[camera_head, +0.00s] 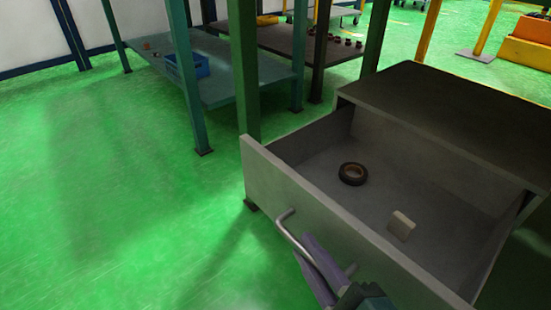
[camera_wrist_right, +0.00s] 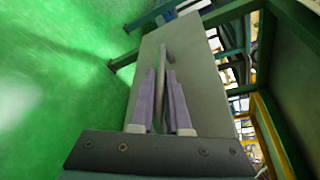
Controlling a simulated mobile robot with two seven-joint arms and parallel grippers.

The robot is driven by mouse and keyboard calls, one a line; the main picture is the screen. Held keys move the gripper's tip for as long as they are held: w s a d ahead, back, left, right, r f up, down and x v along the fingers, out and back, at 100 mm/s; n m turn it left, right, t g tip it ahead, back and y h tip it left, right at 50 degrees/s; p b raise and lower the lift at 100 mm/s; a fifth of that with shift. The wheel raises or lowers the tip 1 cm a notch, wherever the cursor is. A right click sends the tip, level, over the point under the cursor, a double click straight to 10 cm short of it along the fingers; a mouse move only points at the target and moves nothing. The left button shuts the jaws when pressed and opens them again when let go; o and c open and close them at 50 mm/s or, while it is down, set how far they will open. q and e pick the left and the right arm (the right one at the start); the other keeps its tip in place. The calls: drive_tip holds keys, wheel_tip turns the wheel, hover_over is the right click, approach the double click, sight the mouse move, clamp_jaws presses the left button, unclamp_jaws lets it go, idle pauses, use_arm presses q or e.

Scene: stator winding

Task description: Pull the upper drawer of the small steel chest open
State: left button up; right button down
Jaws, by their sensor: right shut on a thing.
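The small steel chest (camera_head: 450,110) stands at the right of the head view. Its upper drawer (camera_head: 300,215) is pulled well out, and its inside shows from above. A bar handle (camera_head: 285,226) is on the drawer front. My right gripper (camera_head: 312,245) is shut on this handle. In the right wrist view the gripper's purple fingers (camera_wrist_right: 163,85) lie on both sides of the handle (camera_wrist_right: 161,60), in front of the grey drawer front (camera_wrist_right: 205,90). My left gripper is not in view.
In the drawer lie a dark ring with a tan inside (camera_head: 352,174) and a small pale block (camera_head: 401,225). Green posts (camera_head: 244,70) stand close behind the drawer. A low shelf (camera_head: 225,85) carries a blue crate (camera_head: 190,66). The green floor (camera_head: 110,200) at left is clear.

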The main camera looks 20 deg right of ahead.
idle(0.3)
drive_tip(key=c, duration=0.9)
unclamp_jaws()
drive_tip(key=shift+s+r, duration=0.1)
drive_tip(key=shift+s, duration=0.1)
drive_tip(key=p+v, duration=0.3)
drive_tip(key=v, duration=0.6)
drive_tip(key=shift+s, duration=0.25)
